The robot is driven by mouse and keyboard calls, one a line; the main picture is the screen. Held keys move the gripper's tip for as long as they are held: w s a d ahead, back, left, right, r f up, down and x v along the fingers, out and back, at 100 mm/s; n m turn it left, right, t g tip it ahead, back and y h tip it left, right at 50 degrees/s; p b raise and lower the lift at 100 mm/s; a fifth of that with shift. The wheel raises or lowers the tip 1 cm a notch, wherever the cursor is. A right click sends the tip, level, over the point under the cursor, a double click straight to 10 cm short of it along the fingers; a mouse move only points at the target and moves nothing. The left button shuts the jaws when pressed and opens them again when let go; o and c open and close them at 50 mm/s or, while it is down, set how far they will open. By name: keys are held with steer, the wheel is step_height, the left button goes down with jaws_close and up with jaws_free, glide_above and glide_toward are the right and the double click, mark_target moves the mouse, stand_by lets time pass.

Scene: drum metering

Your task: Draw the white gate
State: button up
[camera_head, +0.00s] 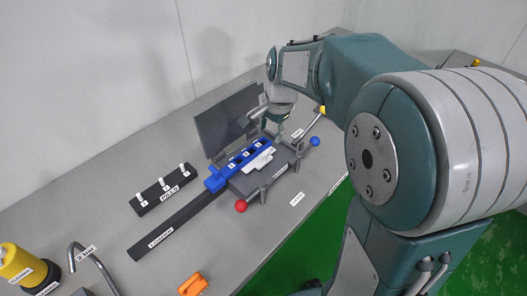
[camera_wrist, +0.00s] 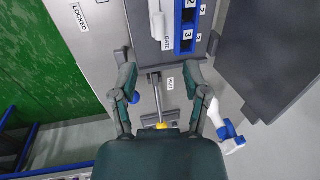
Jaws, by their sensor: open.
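The white gate (camera_head: 259,160) is a pale bar lying beside the blue numbered strip (camera_head: 216,182) on a dark grey fixture. In the wrist view, the white gate (camera_wrist: 156,18) shows at the top, next to a GATE label and the blue strip (camera_wrist: 187,25). My gripper (camera_head: 277,128) hangs over the far end of the fixture. In the wrist view, my gripper (camera_wrist: 161,75) has its two fingers spread apart with nothing held between them. The gate's end lies ahead of the fingers, apart from them. The arm hides part of the fixture's far side.
A dark upright panel (camera_head: 226,120) stands behind the fixture. A black rail (camera_head: 175,227), a block with white pegs (camera_head: 164,190), a yellow container (camera_head: 15,262) and an orange item (camera_head: 193,285) lie leftward.

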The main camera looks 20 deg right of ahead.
mark_target(265, 152)
steer(key=f, duration=0.3)
steer(key=w+f, duration=0.1)
steer(key=f, duration=0.3)
steer(key=a+f, duration=0.1)
steer(key=f, duration=0.2)
steer(key=shift+w+f, duration=0.15)
steer(key=shift+w, duration=0.2)
steer(key=shift+c, duration=0.4)
